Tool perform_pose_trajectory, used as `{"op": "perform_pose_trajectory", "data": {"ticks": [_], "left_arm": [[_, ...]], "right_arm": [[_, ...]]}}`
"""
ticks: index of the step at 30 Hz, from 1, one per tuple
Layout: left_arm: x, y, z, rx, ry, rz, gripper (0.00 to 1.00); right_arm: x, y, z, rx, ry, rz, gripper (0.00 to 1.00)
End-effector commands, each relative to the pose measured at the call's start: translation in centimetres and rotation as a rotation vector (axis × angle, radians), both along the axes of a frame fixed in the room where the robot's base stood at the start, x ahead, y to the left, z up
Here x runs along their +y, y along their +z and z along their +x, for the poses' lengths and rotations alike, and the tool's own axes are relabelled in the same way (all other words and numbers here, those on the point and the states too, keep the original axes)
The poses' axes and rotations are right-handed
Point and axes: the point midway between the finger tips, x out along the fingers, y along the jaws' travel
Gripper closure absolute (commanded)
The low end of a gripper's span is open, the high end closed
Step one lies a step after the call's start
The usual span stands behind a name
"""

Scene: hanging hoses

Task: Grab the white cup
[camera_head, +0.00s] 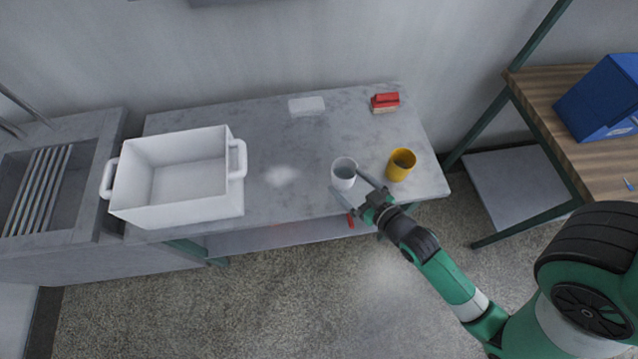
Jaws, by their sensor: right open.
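The white cup (344,172) stands upright near the front right part of the grey marbled table (270,130). My right gripper (350,190) reaches in from the lower right at the table's front edge. Its two fingers are spread apart, one pointing to the cup's right side and one passing in front of it. The gripper is open and holds nothing; I cannot tell whether a finger touches the cup. My left gripper is out of view.
A yellow cup (401,165) stands close to the right of my right gripper. A large white two-handled bin (178,178) fills the table's left side. A red-topped brush (385,102) and a pale block (306,106) lie at the back. The table's middle is clear.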

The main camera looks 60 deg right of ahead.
Motion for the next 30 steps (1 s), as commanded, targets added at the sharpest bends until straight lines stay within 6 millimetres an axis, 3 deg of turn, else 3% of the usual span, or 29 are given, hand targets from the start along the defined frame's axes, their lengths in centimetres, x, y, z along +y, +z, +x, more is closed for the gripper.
{"op": "perform_pose_trajectory", "data": {"ticks": [1, 3, 11, 20, 30], "left_arm": [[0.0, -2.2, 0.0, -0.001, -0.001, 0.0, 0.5], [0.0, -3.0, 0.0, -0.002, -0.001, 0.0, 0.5], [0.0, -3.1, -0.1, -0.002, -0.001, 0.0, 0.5], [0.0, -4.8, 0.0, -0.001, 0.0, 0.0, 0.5], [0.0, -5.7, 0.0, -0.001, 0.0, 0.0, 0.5]], "right_arm": [[0.0, -3.2, -1.3, 0.027, -0.017, 0.013, 0.0], [-0.1, -4.6, -2.2, 0.046, -0.033, 0.022, 0.0], [-0.6, -4.7, -2.0, 0.045, -0.045, 0.022, 0.0], [-3.0, -6.8, 2.3, 0.043, -0.044, 0.021, 0.0], [-4.4, -7.5, 4.3, 0.044, -0.045, 0.021, 0.0]]}}
